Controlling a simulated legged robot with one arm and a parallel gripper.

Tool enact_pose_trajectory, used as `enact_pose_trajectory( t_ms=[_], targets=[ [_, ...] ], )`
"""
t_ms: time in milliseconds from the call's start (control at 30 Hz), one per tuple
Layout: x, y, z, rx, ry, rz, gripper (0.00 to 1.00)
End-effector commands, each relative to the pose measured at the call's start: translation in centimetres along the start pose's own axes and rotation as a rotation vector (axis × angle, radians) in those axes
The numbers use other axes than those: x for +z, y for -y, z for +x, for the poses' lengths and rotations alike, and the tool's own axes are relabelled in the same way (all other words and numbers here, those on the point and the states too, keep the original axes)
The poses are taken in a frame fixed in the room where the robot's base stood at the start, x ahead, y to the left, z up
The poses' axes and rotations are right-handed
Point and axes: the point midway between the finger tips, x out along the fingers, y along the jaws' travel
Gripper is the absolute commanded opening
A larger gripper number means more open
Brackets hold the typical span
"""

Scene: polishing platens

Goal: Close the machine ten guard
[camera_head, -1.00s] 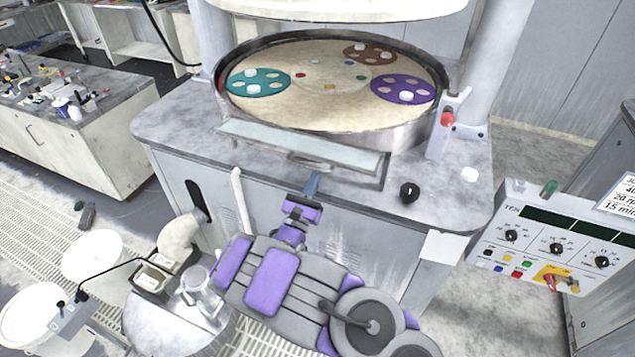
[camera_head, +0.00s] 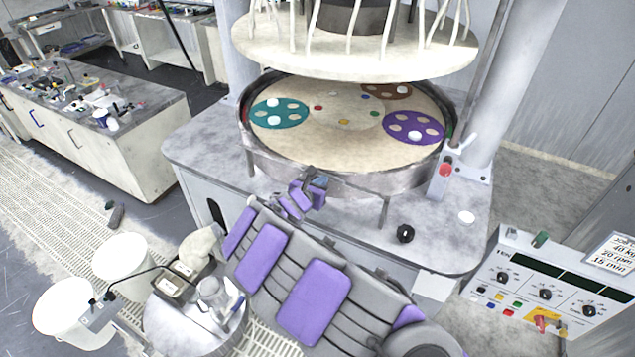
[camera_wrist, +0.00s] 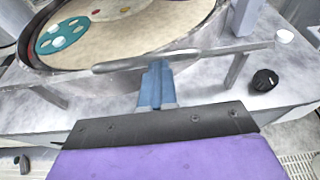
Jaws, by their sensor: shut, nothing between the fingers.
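The large machine with the control panel marked "TEN" (camera_head: 510,260) has a round basin (camera_head: 270,162) at its top. Its front guard (camera_head: 385,181) shows as a thin grey strip along the basin's front rim, seen nearly edge-on, with a post below its right end. In the wrist view a long metal bar (camera_wrist: 110,66) on the guard side crosses in front of the basin. My gripper (camera_head: 318,182) is at the middle of the guard's front. Its blue fingers (camera_wrist: 158,75) are shut and empty, with tips against or just under the bar; exact contact is unclear.
Carriers, teal (camera_head: 268,112) and purple (camera_head: 402,123), lie on the pale platen. A white upper plate (camera_head: 290,50) hangs above. A black knob (camera_head: 405,233) and red button (camera_head: 446,169) are at the front right. A small round table (camera_head: 165,315) with jugs stands lower left.

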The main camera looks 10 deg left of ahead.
Motion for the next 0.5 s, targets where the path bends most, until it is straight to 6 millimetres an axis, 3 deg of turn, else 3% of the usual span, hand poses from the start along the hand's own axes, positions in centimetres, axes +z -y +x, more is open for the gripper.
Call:
enact_pose_trajectory(
  t_ms=[33, 500],
  targets=[
    [1.4, 0.4, 0.2, -0.004, -0.028, 0.006, 0.00],
    [3.9, 0.2, 2.2, -0.007, -0.178, 0.000, 0.00]
  ],
)
